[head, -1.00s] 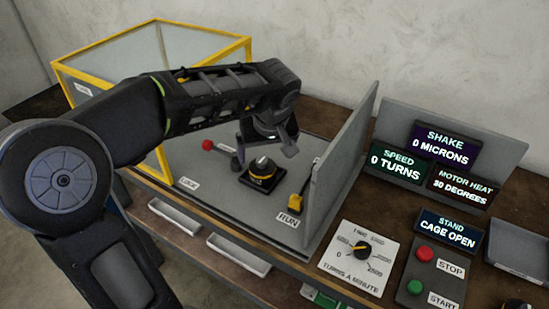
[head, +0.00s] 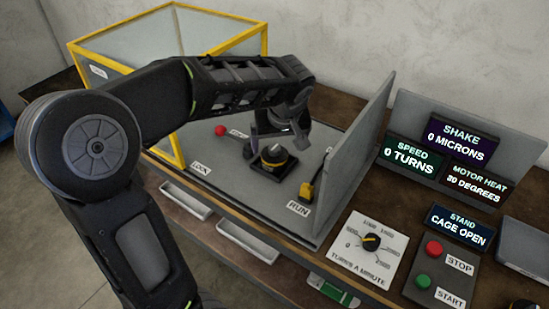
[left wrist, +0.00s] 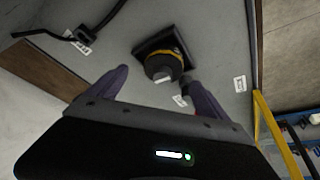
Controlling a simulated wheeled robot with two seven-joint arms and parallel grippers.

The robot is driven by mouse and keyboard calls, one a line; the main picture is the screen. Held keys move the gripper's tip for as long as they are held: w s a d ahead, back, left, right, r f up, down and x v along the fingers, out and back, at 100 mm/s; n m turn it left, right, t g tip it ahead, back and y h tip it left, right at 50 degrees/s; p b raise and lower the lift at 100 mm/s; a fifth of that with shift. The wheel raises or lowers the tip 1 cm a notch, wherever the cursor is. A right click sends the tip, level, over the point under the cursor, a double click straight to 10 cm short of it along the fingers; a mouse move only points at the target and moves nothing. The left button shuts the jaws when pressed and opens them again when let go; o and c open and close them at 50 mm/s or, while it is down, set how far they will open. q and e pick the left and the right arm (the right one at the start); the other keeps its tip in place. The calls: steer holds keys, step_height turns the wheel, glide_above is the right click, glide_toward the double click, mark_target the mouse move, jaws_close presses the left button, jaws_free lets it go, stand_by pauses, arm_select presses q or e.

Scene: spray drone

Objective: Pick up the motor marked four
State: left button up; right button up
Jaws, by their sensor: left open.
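A black motor with a yellow band and a pale top (head: 273,155) sits upright on a square black mount on the grey test stand (head: 240,183). I cannot read a number on it. It also shows in the left wrist view (left wrist: 163,64), just beyond the fingertips. My left gripper (head: 279,141) is open at the motor, with its fingers apart on either side in the head view. In the left wrist view the open fingers (left wrist: 154,76) show no object held between them. My right gripper is out of view.
A yellow-framed clear cage (head: 180,100) stands left, and a grey upright panel (head: 356,150) stands right of the motor. A yellow-and-black lever (head: 307,191) is by the RUN label. The stand display (head: 459,227) reads CAGE OPEN.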

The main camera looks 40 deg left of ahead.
mark_target(275, 148)
arm_select(q)
steer(key=shift+s+p+x, duration=0.2)
steer(key=shift+p+x, duration=0.25)
steer(key=shift+x, duration=2.2)
steer(key=shift+a, duration=0.15)
steer(key=shift+c, duration=0.6)
steer(key=shift+r, duration=0.1)
jaws_close()
